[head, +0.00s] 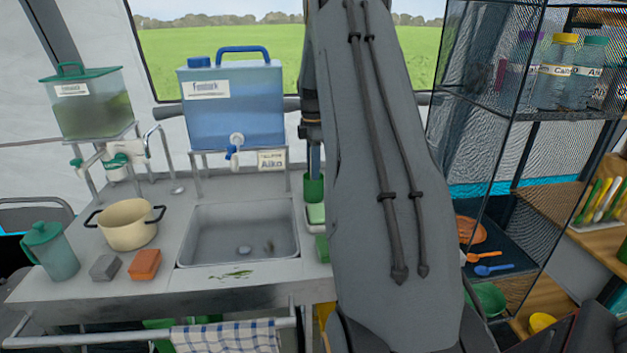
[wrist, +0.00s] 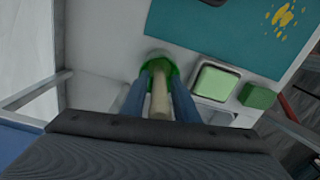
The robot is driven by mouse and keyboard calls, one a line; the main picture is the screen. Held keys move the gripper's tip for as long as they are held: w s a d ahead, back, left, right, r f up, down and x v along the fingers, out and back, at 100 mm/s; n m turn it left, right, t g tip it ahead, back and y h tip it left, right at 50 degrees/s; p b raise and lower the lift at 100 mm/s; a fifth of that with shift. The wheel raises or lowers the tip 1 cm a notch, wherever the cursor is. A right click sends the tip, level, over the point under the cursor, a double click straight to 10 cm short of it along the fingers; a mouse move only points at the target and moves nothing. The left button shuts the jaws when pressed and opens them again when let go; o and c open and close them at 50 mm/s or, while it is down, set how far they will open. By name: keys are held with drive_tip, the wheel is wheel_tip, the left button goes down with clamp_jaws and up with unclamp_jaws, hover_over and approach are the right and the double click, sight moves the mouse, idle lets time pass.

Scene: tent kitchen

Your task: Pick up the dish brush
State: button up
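A pale beige handle (wrist: 159,101), which looks like the dish brush's, stands between the two blue fingers of my gripper (wrist: 161,80) in the wrist view. The brush's far end is hidden. A green cup (wrist: 157,64) is just beyond the fingertips. In the head view my gripper (head: 314,162) points down over the green cup (head: 313,188), right of the sink, and my arm hides much of that area. The fingers lie close along both sides of the handle; whether they press on it I cannot tell.
A pale green block or dish (wrist: 213,82) and a darker green block (wrist: 258,95) lie right of the cup. The sink (head: 238,232) is left of it, with a blue water container (head: 232,105) behind. A mesh shelf (head: 480,130) stands at right.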

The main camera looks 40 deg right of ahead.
clamp_jaws()
